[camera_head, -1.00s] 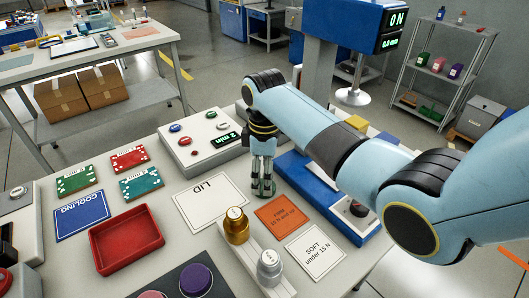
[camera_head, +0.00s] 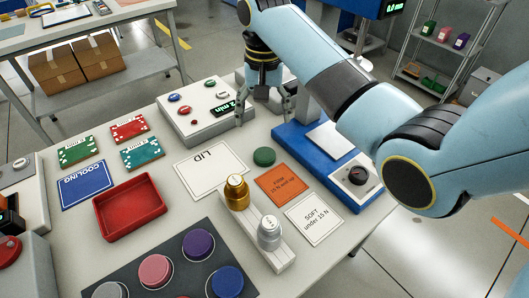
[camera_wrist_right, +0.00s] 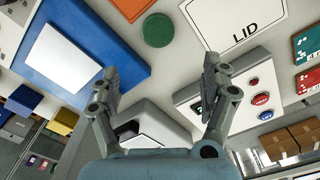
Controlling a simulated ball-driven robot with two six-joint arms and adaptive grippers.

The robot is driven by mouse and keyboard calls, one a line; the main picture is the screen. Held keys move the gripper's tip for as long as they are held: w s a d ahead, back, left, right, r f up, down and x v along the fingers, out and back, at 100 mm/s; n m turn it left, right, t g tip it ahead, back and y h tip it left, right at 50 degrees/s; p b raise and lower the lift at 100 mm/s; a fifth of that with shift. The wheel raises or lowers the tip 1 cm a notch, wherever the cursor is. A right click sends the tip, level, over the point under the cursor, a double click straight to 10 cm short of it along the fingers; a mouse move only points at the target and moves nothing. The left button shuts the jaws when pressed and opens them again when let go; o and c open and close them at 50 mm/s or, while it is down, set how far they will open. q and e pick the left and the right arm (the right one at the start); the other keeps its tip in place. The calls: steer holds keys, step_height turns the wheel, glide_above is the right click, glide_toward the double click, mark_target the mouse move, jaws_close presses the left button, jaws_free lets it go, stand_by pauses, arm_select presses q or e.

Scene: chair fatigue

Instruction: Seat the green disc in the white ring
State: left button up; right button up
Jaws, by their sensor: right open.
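The green disc (camera_head: 264,156) lies flat on the table, between the LID card and the orange card. It also shows near the top of the right wrist view (camera_wrist_right: 157,30). My right gripper (camera_head: 264,118) is open and empty, beyond the disc and apart from it. In the right wrist view its spread fingers (camera_wrist_right: 160,65) point toward the disc with nothing between them. I cannot make out the white ring for certain in either view. My left gripper is not in view.
A grey button box (camera_head: 205,125) and a blue-based device (camera_head: 318,172) stand close to the right gripper. A gold weight and a silver weight stand on a pale block (camera_head: 250,232). A red tray (camera_head: 128,205) and a dark mat with coloured discs (camera_head: 190,283) are nearer.

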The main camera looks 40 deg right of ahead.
steer(key=m, duration=0.7)
steer(key=m+p, duration=0.1)
steer(key=m, duration=0.6)
glide_above(264, 154)
steer(key=f, duration=0.5)
steer(key=shift+s+a+f, duration=0.2)
steer(key=shift+a+f, duration=0.1)
steer(key=shift+f, duration=0.1)
steer(key=f, duration=0.6)
steer(key=shift+w+d, duration=0.25)
steer(key=shift+r, duration=0.1)
steer(key=shift+r, duration=0.1)
steer(key=c, duration=1.4)
